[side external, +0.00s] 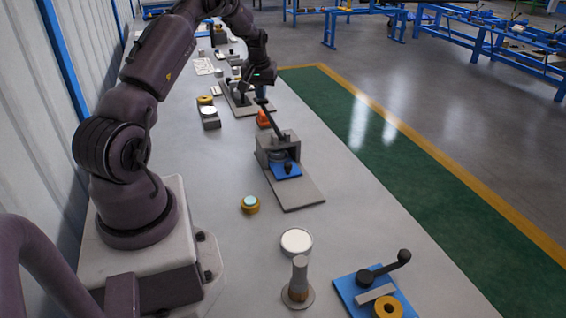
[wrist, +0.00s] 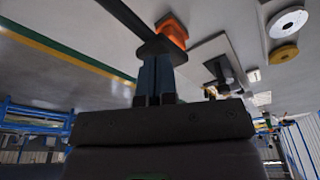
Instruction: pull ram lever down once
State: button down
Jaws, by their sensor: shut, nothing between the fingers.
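The ram lever (side external: 272,118) is a dark bar that slants up and to the left from the grey press (side external: 278,142) in the side external view. Its upper end is close to my gripper (side external: 262,93). In the wrist view the dark lever (wrist: 128,24) runs in from the top edge, and its rounded end lies across the tips of my blue fingers (wrist: 156,66). The fingers are together with nothing between them. I cannot tell whether they touch the lever. A blue block (side external: 286,171) sits at the front of the press.
An orange part (side external: 264,118) stands behind the lever and also shows in the wrist view (wrist: 173,30). Round white and yellow parts (side external: 209,111) lie to the left.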

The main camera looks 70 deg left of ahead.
aim_at(262, 104)
jog(key=shift+s+d+x, duration=0.1)
jog(key=shift+d+x, duration=0.1)
jog(key=shift+x, duration=0.85)
jog(key=shift+s+d+x, duration=0.1)
jog(key=shift+d+x, duration=0.05)
jog(key=shift+x, duration=0.9)
jog(key=shift+f, duration=0.15)
jog(key=w+a+v, duration=0.1)
jog(key=a+v, duration=0.1)
jog(key=v, duration=1.1)
jog(key=shift+w+r, duration=0.15)
jog(key=shift+r, duration=0.15)
jog(key=s+d+r+m, duration=0.1)
jog(key=d+r+m, duration=0.15)
jog(key=d, duration=0.65)
jog(key=s+d+r+m+h, duration=0.1)
jog(key=s+d+r, duration=0.15)
jog(key=d, duration=0.65)
jog(key=s+d+r+m, duration=0.1)
jog(key=d+r+m, duration=0.15)
jog(key=d, duration=0.55)
jog(key=s+d+r+m+t, duration=0.2)
jog(key=s+d, duration=0.3)
jog(key=d, duration=0.4)
jog(key=s+d+r+m+t+h, duration=0.1)
jog(key=s+d+r+m+t, duration=0.1)
jog(key=d, duration=0.7)
jog(key=s+r+m, duration=0.1)
jog(key=s+m, duration=0.1)
jog(key=shift+s, duration=0.4)
